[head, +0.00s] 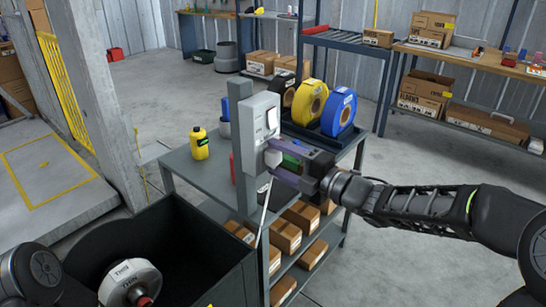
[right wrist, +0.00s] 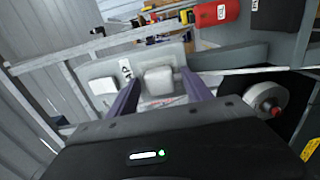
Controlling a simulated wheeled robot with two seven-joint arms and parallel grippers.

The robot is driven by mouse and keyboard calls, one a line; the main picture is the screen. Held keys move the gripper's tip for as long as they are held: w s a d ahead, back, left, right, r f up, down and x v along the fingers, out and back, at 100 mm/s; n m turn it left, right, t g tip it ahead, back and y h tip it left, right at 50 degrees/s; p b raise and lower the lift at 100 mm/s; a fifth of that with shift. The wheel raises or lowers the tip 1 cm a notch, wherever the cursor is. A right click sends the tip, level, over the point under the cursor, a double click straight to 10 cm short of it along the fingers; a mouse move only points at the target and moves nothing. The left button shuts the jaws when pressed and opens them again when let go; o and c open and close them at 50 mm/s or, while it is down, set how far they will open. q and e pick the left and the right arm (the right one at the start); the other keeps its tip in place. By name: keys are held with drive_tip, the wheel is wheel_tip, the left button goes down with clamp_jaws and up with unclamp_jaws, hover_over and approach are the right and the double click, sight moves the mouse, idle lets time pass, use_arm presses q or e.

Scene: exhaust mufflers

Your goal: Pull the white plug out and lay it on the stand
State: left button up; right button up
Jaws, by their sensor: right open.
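A grey box (head: 262,122) with a white switch (head: 272,117) is fixed to a grey post that rises from a grey table, perhaps the stand (head: 208,183). The white plug (right wrist: 158,80) sits at the face of the box, between my right fingers in the right wrist view. My right gripper (head: 274,160) is open, its purple fingers on either side of the plug; contact cannot be told. In the head view the fingers partly hide the plug. A thin pale cord runs down from there. My left gripper is out of view; only part of my left arm shows.
A yellow bottle (head: 199,143) stands on the table left of the post. Yellow and blue reels (head: 309,102) stand in a dark tray behind it. Cardboard boxes (head: 285,235) fill the shelf below.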

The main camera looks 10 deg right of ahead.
drive_tip(key=shift+c, duration=0.6)
clamp_jaws()
idle(0.4)
idle(0.4)
drive_tip(key=shift+v, duration=3)
drive_tip(key=shift+a, duration=0.1)
